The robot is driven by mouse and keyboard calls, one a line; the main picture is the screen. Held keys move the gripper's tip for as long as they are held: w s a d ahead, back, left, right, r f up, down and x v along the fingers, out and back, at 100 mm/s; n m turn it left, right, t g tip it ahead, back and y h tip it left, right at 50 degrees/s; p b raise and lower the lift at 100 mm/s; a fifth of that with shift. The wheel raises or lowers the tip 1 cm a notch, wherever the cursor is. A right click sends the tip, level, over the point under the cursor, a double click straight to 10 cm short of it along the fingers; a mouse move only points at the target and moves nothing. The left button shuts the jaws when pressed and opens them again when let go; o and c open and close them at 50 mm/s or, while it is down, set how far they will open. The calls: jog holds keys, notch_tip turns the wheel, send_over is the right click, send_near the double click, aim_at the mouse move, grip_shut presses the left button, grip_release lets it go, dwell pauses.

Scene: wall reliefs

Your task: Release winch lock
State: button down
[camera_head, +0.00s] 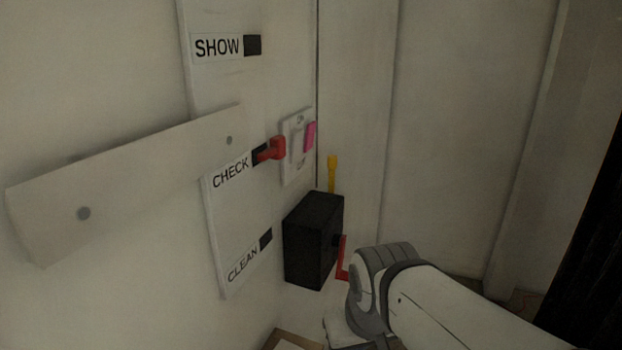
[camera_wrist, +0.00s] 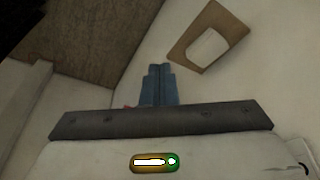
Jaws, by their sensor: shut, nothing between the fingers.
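A black box (camera_head: 313,240), which looks like the winch, is fixed to the wall in the head view. A yellow lever (camera_head: 332,173) stands upright at its top, and a red crank (camera_head: 342,258) is on its right side. I cannot tell which part is the lock. My gripper (camera_wrist: 158,70) shows in the wrist view with its fingers together and nothing between them. A small red patch shows beside the finger base in the wrist view, mostly hidden. In the head view my wrist is just below and right of the box; my fingers cannot be made out there.
A panel (camera_head: 215,208) labelled SHOW, CHECK and CLEAN has a red handle (camera_head: 272,150) at CHECK. A switch plate with a pink piece (camera_head: 310,137) is above the box. A slanted board (camera_head: 130,175) sticks out at left. A brown frame (camera_wrist: 183,50) shows in the wrist view.

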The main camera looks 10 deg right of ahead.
jog(key=w+d+r+n+t+h+b, duration=0.1)
jog(key=w+d+r+n+t, duration=0.25)
jog(key=w, duration=0.55)
jog(key=w+d+r+n+t+h+b, duration=0.1)
jog(key=w+d+r+n+t, duration=0.2)
jog(key=w, duration=0.5)
jog(key=w+r+n+t+y+b, duration=0.2)
jog(key=w+r+n+t+y, duration=0.4)
jog(key=w+n, duration=0.6)
jog(key=shift+r+n+t, duration=0.65)
jog(key=shift+n+t, duration=0.2)
jog(key=shift+a, duration=0.1)
jog(key=p, duration=0.2)
send_over(331, 182)
jog(key=s+a, duration=0.2)
jog(key=shift+w, duration=0.2)
jog(key=shift+a+f, duration=0.1)
